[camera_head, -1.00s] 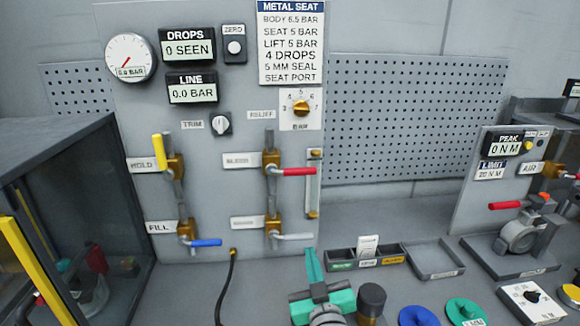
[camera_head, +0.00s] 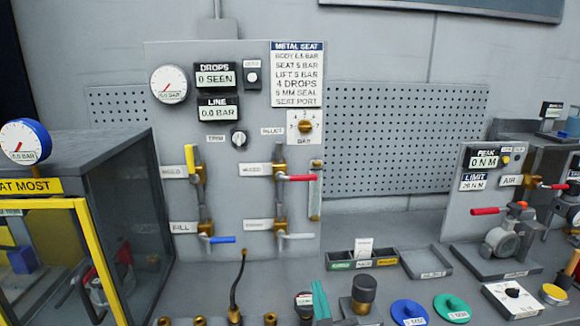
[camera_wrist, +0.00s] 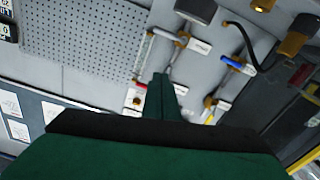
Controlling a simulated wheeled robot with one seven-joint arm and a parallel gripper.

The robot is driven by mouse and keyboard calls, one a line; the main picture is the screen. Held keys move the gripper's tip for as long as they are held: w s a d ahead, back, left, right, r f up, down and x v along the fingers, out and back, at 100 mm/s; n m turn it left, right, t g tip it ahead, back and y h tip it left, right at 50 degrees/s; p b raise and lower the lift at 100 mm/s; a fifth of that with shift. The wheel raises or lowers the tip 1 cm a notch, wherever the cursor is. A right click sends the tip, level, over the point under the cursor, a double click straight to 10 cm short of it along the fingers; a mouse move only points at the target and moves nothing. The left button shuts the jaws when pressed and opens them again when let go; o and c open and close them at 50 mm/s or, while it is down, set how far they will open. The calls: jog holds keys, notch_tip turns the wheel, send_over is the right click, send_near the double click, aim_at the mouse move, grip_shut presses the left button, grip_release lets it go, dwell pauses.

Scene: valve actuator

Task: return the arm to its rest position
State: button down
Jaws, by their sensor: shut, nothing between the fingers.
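My gripper (camera_wrist: 160,78) shows in the wrist view as dark green fingers pressed together, with nothing between them. Its wide green body fills the bottom of that view. In the head view only the teal fingers of my gripper (camera_head: 319,286) show at the bottom edge, pointing up, in front of the bench and left of a dark cylinder. The rest of my arm is out of the head view. The wrist view looks past the fingers at the valve panel, which appears turned over.
The valve panel (camera_head: 235,140) stands behind the bench. A glass-sided cabinet with a yellow frame (camera_head: 85,204) is at left. A dark cylinder (camera_head: 363,290), blue disc (camera_head: 408,310), green disc (camera_head: 451,305) and open tray (camera_head: 426,262) are on the bench. A clamp fixture (camera_head: 503,238) is at right.

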jog(key=s+a+f+m+g+h, duration=0.1)
jog(key=s+a+f+m, duration=0.1)
jog(key=s+f, duration=0.75)
jog(key=s+a+f+m+g+h, duration=0.1)
jog(key=s+a+f+m, duration=0.1)
jog(key=s+f, duration=0.75)
jog(key=s+a+f, duration=0.1)
jog(key=s+f, duration=0.1)
jog(key=s, duration=0.9)
jog(key=s+a+f, duration=0.1)
jog(key=s+f, duration=0.1)
jog(key=s, duration=1)
jog(key=shift+s+a+f+g, duration=0.3)
jog(key=shift+a+g, duration=0.05)
jog(key=shift+g, duration=0.05)
